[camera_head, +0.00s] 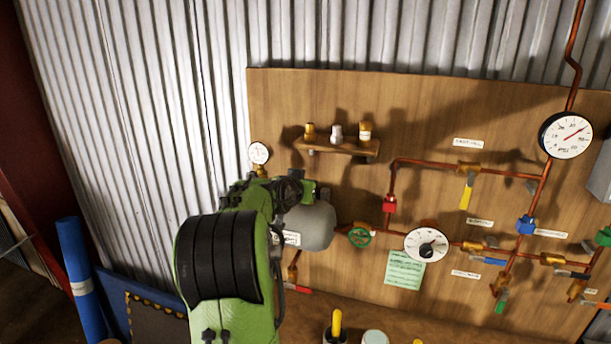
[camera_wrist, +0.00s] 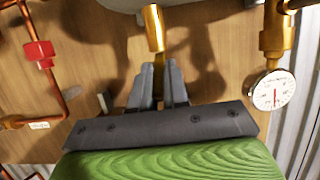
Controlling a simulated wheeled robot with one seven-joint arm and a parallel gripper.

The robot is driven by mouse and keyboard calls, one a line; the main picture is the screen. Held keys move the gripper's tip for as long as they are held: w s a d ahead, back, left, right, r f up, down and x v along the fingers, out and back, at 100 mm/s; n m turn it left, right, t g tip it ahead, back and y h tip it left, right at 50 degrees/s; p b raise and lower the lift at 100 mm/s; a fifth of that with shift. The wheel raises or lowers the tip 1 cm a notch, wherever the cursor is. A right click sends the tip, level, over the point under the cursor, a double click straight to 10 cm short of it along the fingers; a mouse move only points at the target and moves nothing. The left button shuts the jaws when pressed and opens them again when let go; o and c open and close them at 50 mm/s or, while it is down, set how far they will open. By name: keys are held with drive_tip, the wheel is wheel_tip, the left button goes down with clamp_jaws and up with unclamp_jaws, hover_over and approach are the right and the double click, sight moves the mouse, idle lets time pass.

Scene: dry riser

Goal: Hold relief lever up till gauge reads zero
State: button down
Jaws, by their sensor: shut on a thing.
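The grey tank (camera_head: 306,226) is on the wooden board, partly behind my green arm. It also shows at the top of the wrist view (camera_wrist: 122,4), with a brass relief valve (camera_wrist: 154,28) coming out of it. My gripper (camera_wrist: 159,75) is shut at the end of this valve. The relief lever seems to be between the fingers, but they hide it, so I cannot tell its angle. The small white gauge (camera_head: 259,153) is left of the tank. It shows at the right in the wrist view (camera_wrist: 272,91), with a thin red needle; its reading is too small to tell.
A shelf (camera_head: 338,146) with brass and silver fittings is above the tank. Right of it are copper pipes, a red-capped valve (camera_head: 389,205), a green handwheel (camera_head: 359,237), a white dial (camera_head: 426,245) and a large gauge (camera_head: 566,135). A blue roll (camera_head: 77,272) stands at lower left.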

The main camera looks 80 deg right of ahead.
drive_tip(key=shift+d+r+y+p, duration=0.15)
drive_tip(key=shift+r+y+p, duration=0.15)
drive_tip(key=shift+r+p, duration=0.55)
drive_tip(key=shift+d+y+p, duration=0.15)
drive_tip(key=shift+y+p, duration=0.25)
drive_tip(key=shift+p, duration=0.3)
drive_tip(key=shift+f, duration=0.5)
idle(6.0)
